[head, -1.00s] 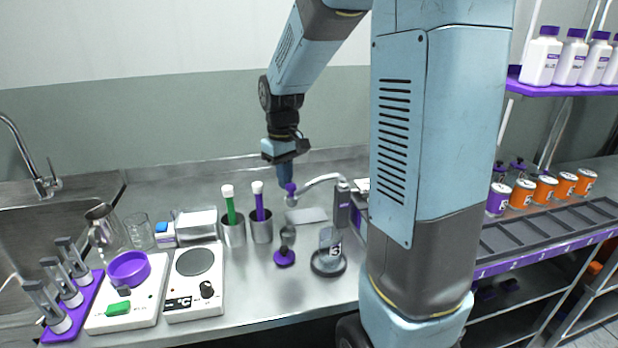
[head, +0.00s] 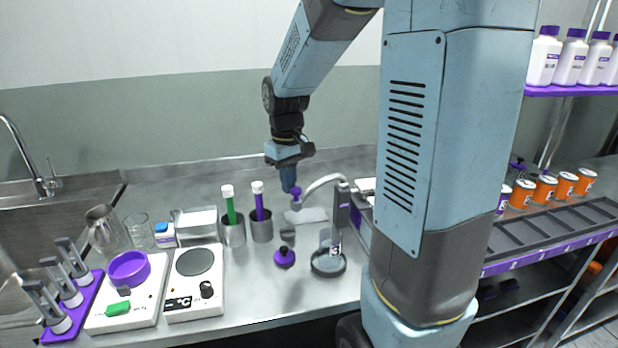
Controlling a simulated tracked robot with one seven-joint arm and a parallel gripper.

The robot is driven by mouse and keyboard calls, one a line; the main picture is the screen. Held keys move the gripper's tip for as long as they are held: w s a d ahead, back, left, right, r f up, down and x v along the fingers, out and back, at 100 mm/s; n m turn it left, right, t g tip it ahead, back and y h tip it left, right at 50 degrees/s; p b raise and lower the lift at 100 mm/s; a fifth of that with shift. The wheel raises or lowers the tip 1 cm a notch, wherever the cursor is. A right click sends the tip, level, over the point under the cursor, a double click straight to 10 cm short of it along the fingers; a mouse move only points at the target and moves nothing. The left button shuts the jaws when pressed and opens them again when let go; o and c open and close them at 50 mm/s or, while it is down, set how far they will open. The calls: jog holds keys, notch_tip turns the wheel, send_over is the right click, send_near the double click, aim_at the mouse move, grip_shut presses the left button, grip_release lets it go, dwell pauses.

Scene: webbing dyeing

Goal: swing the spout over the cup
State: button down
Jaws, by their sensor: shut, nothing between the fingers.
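The spout (head: 324,183) is a white curved tube running left from a grey and purple dispenser post (head: 342,204). Its purple tip (head: 296,195) hangs over the bench. My gripper (head: 290,188) is shut and empty, pointing down right beside the purple tip; I cannot tell whether they touch. A clear cup marked 3 (head: 332,242) is at the round dark base (head: 328,264) below the post. The spout tip is left of and behind this cup, not above it. A small greyish vessel (head: 288,235) stands nearer the tip, behind a purple knobbed piece (head: 284,258).
Two metal beakers (head: 232,232) with a green and a purple rod stand left of the spout. A hot plate (head: 193,290), a scale with a purple bowl (head: 128,268) and a sink (head: 70,215) lie further left. Orange tins (head: 545,188) stand at right.

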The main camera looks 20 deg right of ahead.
jog(key=shift+s, duration=0.1)
jog(key=shift+s+d, duration=0.2)
jog(key=shift+s, duration=0.95)
jog(key=shift+s+d, duration=0.2)
jog(key=shift+s, duration=0.3)
jog(key=shift+s+d, duration=0.15)
jog(key=shift+s, duration=0.35)
jog(key=shift+s, duration=0.1)
jog(key=shift+s+d, duration=0.25)
jog(key=shift+s, duration=0.25)
jog(key=shift+s+d, duration=0.25)
jog(key=shift+s, duration=0.2)
jog(key=shift+d, duration=0.1)
